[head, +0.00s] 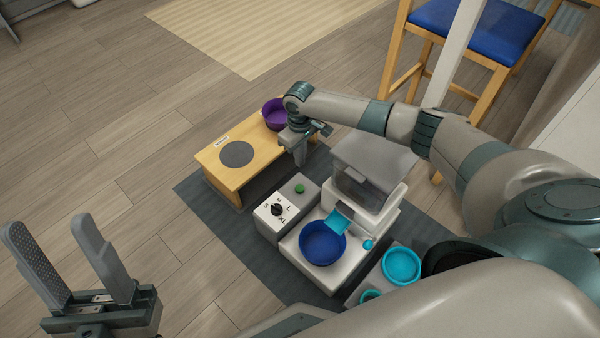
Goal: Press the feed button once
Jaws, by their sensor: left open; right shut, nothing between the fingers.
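The green button (299,188) is a small round knob on top of a grey and white control box (268,229). The box also carries a black dial (277,210) marked with size letters. The feeder (375,212) with its see-through hopper stands just right of the box. My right gripper (299,162) is shut and empty, pointing down, and appears above and slightly behind the green button, with a gap between them in the picture. Its exact height over the button I cannot tell. My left gripper (49,226) is open and empty at the lower left, far from the box.
A dark blue bowl (322,248) sits in front of the feeder under a cyan chute (339,220). A wooden stand (213,166) with a purple bowl (272,111) is behind. Cyan bowls (402,266) are at right. A dark mat (240,262) lies underneath; floor at left is clear.

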